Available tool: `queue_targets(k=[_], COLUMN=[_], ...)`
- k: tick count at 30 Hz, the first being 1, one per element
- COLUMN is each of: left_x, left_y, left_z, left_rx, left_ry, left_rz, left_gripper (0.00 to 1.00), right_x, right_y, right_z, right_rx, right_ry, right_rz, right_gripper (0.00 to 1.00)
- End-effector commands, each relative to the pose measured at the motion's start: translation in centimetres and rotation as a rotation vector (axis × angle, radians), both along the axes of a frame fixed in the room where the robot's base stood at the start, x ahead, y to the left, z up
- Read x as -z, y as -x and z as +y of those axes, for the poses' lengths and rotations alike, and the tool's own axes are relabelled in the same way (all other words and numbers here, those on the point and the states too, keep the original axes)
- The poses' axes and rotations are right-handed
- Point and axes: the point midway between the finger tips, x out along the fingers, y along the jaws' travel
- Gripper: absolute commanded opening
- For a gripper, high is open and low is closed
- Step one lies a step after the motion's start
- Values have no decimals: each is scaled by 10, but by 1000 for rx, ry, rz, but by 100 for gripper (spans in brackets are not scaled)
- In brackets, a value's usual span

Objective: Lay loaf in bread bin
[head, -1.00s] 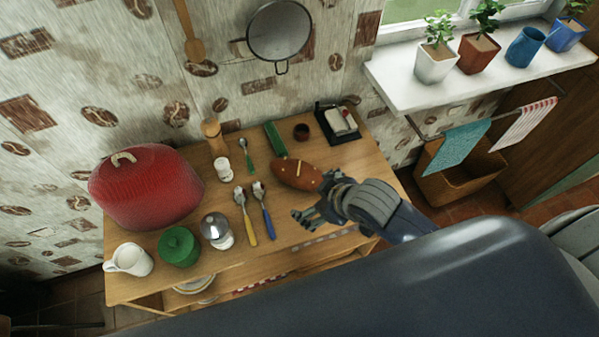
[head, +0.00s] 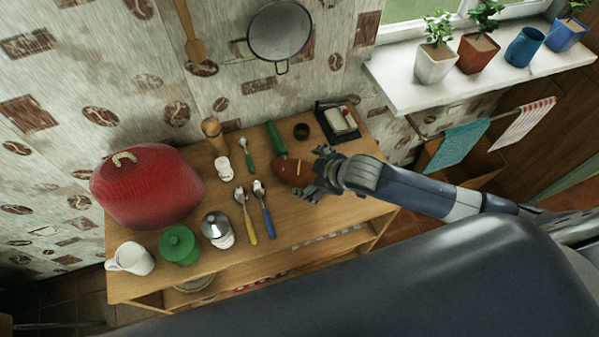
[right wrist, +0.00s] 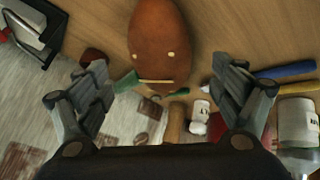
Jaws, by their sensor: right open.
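The brown loaf (head: 288,172) lies on the wooden table, right of the spoons. It also shows in the right wrist view (right wrist: 158,45), at the top middle, beyond and between my fingers. The red bread bin (head: 148,188), with a light handle on top, stands at the table's left end and looks closed. My right gripper (head: 314,175) is at the loaf's right end, with its fingers spread. In the right wrist view my right gripper (right wrist: 165,100) is open, with nothing between its fingertips. My left gripper is not in view.
Between bin and loaf stand a white shaker (head: 223,168), a wooden mill (head: 213,135), spoons (head: 250,210) and a glass jar (head: 217,229). A dark rack (head: 338,122) is behind the loaf.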

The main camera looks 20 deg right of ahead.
Motion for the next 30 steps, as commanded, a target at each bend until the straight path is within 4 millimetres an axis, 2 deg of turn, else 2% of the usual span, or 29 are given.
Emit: queue_targets(k=[5,15,26,27,30], left_x=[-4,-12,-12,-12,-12], left_y=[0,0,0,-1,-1], left_z=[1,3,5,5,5], left_rx=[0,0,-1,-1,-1], left_ry=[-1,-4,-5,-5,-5], left_rz=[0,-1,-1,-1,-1], left_gripper=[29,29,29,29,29], right_x=[4,33,39,39,39], right_y=[-6,-28,-32,-32,-32], right_z=[5,18,20,20,20], right_rx=[0,1,-1,-1,-1], right_ry=[-3,0,-1,-1,0], right_rz=[-2,-1,-2,-2,-1], right_gripper=[88,88,88,85,63])
